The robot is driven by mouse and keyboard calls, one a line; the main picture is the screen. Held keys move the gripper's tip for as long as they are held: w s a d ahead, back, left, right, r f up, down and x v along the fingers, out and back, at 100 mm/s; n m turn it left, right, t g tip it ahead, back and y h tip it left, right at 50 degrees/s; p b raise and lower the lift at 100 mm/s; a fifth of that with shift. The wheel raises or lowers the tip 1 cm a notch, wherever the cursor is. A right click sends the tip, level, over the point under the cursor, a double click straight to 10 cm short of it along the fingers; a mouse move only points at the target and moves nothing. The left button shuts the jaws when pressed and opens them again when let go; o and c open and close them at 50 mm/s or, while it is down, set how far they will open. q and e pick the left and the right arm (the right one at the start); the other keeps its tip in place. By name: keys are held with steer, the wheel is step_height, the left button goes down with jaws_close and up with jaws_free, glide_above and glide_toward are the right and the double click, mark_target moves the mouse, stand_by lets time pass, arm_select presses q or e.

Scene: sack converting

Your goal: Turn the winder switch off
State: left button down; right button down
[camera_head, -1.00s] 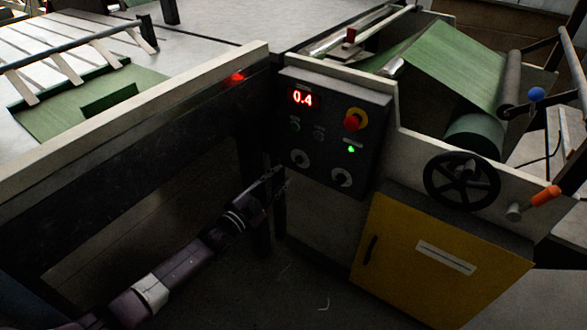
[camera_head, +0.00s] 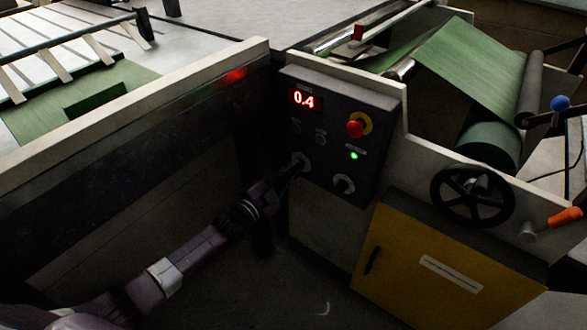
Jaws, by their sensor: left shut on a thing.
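The dark control panel (camera_head: 325,125) carries two rotary switches with pale round dials low on its face, a left rotary switch (camera_head: 302,158) and a right rotary switch (camera_head: 343,184). Their labels are too small to read, so I cannot tell which is the winder switch. My left gripper (camera_head: 294,168) reaches up from the lower left and is shut on the left rotary switch, hiding part of its knob. The red display (camera_head: 304,99) reads 0.4. A green lamp (camera_head: 354,156) is lit. My right gripper is not in view.
A red emergency button (camera_head: 355,129) on a yellow ring sits above the lamp. A black handwheel (camera_head: 472,196), an orange handle (camera_head: 565,217) and a yellow cabinet door (camera_head: 400,280) are at the right. A long pale-topped rail (camera_head: 180,95) runs along the left.

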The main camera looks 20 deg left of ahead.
arm_select(q)
steer(key=shift+r+n, duration=0.1)
steer(key=shift+n, duration=0.3)
steer(key=shift+w+d+r+n, duration=0.1)
steer(key=shift+r+n, duration=0.05)
steer(key=shift+n, duration=3.85)
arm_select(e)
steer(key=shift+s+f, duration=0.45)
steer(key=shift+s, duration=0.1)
arm_select(q)
steer(key=c, duration=2.1)
jaws_free()
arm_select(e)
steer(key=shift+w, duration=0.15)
arm_select(q)
steer(key=shift+s+f, duration=0.2)
steer(key=shift+s, duration=0.35)
steer(key=v, duration=1.1)
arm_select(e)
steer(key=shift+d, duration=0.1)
